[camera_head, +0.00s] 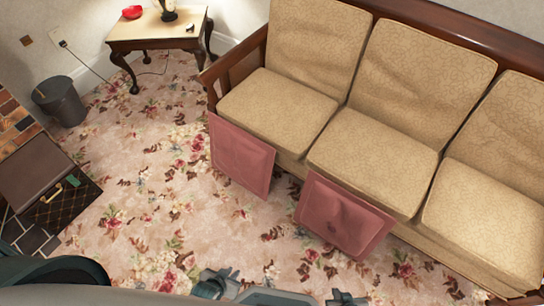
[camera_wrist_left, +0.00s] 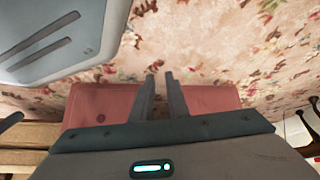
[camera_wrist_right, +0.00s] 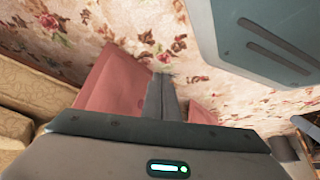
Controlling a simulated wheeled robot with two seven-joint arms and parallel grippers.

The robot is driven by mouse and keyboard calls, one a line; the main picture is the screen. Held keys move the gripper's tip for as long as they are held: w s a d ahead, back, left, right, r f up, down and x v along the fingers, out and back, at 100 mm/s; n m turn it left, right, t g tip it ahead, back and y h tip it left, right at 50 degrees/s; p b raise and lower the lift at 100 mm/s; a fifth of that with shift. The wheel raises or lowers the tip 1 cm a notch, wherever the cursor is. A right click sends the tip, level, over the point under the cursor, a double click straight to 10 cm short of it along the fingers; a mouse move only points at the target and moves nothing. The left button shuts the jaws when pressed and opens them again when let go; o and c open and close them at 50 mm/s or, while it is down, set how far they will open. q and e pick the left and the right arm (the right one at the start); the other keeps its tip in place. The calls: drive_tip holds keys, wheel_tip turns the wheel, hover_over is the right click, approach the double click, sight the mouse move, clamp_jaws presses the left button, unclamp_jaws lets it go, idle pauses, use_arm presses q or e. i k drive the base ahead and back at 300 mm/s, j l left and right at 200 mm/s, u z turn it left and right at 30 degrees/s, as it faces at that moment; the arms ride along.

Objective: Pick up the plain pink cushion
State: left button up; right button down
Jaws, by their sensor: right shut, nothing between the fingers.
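Two pink cushions stand on the carpet, leaning against the front of the sofa. The left one (camera_head: 241,160) looks plain; the right one (camera_head: 345,214) has a dark dimple or button in its middle. The left cushion also shows at the right in the left wrist view (camera_wrist_left: 212,97) and the right wrist view (camera_wrist_right: 203,113). My left gripper (camera_head: 222,275) is open slightly and empty, apart from both cushions. My right gripper (camera_head: 347,297) is shut and empty, in front of the right cushion. The fingers partly cover the cushions in the wrist views.
The beige sofa (camera_head: 372,150) stands behind the cushions. A small side table (camera_head: 150,30) is at the back left. A dark wastebasket (camera_head: 60,100) and a dark case (camera_head: 62,205) stand at the left. The floral carpet (camera_head: 150,200) between is clear.

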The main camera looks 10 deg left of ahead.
sight(246, 159)
drive_tip(key=i+j+z, duration=0.15)
drive_tip(key=j+z, duration=0.2)
drive_tip(key=z, duration=0.15)
drive_tip(key=j+z, duration=0.75)
drive_tip(key=z, duration=0.2)
drive_tip(key=j+z, duration=0.1)
drive_tip(key=j, duration=0.3)
drive_tip(key=k+j+z, duration=0.1)
drive_tip(key=j, duration=0.35)
drive_tip(key=k+j+z, duration=0.1)
drive_tip(key=j, duration=0.3)
drive_tip(key=k+j+z, duration=0.1)
drive_tip(key=j, duration=0.3)
drive_tip(key=k+j+z, duration=0.15)
drive_tip(key=j, duration=0.25)
drive_tip(key=k+j, duration=0.1)
drive_tip(key=j, duration=0.25)
drive_tip(key=k+j, duration=0.1)
drive_tip(key=j, duration=0.2)
drive_tip(key=k+j, duration=0.1)
drive_tip(key=j, duration=0.25)
